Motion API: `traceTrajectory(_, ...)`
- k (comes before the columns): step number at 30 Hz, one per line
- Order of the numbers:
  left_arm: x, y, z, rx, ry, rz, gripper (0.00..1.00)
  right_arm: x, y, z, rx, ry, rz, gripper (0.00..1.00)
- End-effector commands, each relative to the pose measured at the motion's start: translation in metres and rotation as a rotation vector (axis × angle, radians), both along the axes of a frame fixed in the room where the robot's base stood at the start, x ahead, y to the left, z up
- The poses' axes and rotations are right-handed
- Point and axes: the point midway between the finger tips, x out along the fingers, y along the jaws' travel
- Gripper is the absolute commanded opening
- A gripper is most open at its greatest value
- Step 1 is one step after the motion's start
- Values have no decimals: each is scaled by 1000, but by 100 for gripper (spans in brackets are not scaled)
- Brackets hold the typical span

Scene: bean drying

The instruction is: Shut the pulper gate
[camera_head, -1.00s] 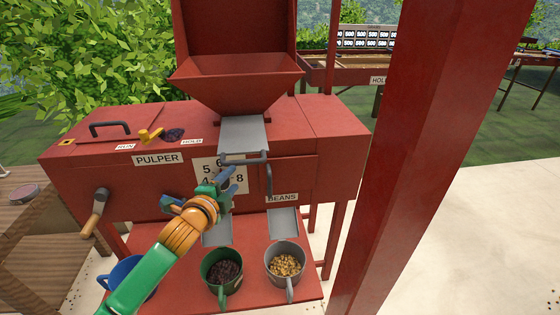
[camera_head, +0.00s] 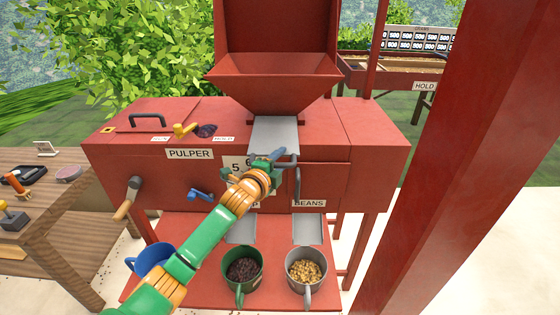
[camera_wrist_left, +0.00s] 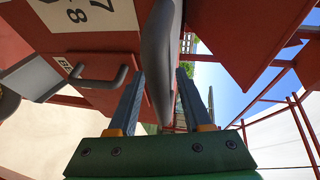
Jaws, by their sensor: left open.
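The red pulper (camera_head: 130,160) stands ahead with a hopper (camera_head: 275,75) on top. Its gate is a grey plate (camera_head: 275,132) under the hopper, sticking out at the front with a grey bar handle (camera_head: 292,159). My left gripper (camera_head: 277,157) is at this handle and partly covers it. In the left wrist view its two fingers (camera_wrist_left: 160,98) are apart, with a grey rounded bar (camera_wrist_left: 160,55) passing between them. Whether the fingers touch the bar I cannot tell. My right gripper is in neither view.
A second grey handle (camera_head: 297,184) hangs on the pulper's front, close to my left gripper. Below are two chutes, a green cup (camera_head: 258,281) of dark contents and a grey cup (camera_head: 290,280) of beans. A red post (camera_head: 450,170) stands at right, a wooden table (camera_head: 60,215) at left.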

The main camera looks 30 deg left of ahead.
Motion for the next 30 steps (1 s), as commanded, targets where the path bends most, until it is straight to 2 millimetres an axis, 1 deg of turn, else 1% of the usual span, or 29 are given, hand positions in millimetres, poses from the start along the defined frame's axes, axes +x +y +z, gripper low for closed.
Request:
traceTrajectory(5,0,0,0,0,0,0,50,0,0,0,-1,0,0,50)
traceTrajectory(6,0,0,0,0,0,0,47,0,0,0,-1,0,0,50)
traceTrajectory(8,0,0,0,-1,0,0,31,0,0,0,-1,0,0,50)
traceTrajectory(9,0,0,0,-1,0,0,20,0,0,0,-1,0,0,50)
traceTrajectory(11,0,0,0,-1,1,0,4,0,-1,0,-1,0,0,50)
traceTrajectory(12,0,0,-1,-1,2,0,0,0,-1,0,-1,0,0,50)
traceTrajectory(30,-1,0,-4,-5,10,1,0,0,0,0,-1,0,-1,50)
